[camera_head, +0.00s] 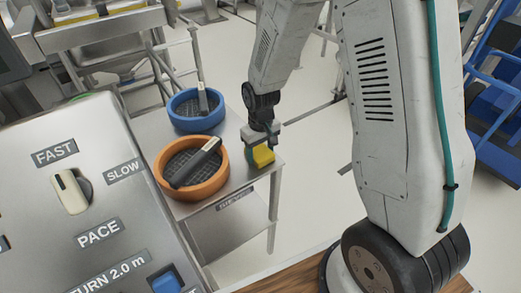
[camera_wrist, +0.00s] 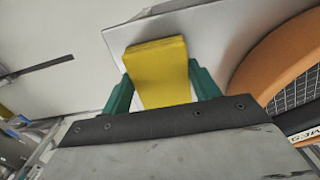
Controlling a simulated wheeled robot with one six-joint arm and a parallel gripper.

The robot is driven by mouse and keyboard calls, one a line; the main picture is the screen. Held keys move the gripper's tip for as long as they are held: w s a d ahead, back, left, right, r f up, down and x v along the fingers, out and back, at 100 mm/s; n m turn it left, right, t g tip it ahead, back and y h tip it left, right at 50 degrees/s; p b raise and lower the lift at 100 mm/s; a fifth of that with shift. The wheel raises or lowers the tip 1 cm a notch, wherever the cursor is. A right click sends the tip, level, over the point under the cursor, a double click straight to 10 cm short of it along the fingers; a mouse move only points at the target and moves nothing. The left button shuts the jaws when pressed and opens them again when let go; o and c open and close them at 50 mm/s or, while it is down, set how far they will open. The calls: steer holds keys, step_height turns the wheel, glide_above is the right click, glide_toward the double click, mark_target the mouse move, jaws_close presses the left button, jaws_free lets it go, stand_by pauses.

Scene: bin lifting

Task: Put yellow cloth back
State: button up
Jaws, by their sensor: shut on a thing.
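The yellow cloth (camera_head: 263,156) is a folded block at the right corner of a grey metal table (camera_head: 235,181). It also shows in the wrist view (camera_wrist: 160,72), between the green fingers. My gripper (camera_head: 257,146) is shut on it from above. In the wrist view, my gripper (camera_wrist: 162,88) has one green finger on each side of the cloth. The head view does not show clearly whether the cloth touches the table top.
An orange round sieve (camera_head: 163,182) with a dark-handled tool stands just left of the cloth. A blue round sieve (camera_head: 176,121) stands behind it. A control panel (camera_head: 100,225) fills the left foreground. A blue cart (camera_head: 500,110) stands at right.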

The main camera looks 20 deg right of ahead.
mark_target(261, 152)
steer(key=o, duration=0.9)
step_height(261, 152, up, 12)
steer(key=s+d+r, duration=0.1)
steer(key=s+r, duration=0.4)
steer(key=s, duration=0.3)
steer(key=s+d+r+m, duration=0.1)
steer(key=s+r, duration=0.5)
steer(key=s, duration=0.3)
steer(key=s+d+r+m+t, duration=0.1)
steer(key=s+r, duration=0.4)
steer(key=s, duration=0.3)
steer(key=shift+s+r, duration=0.15)
steer(key=shift+s, duration=0.2)
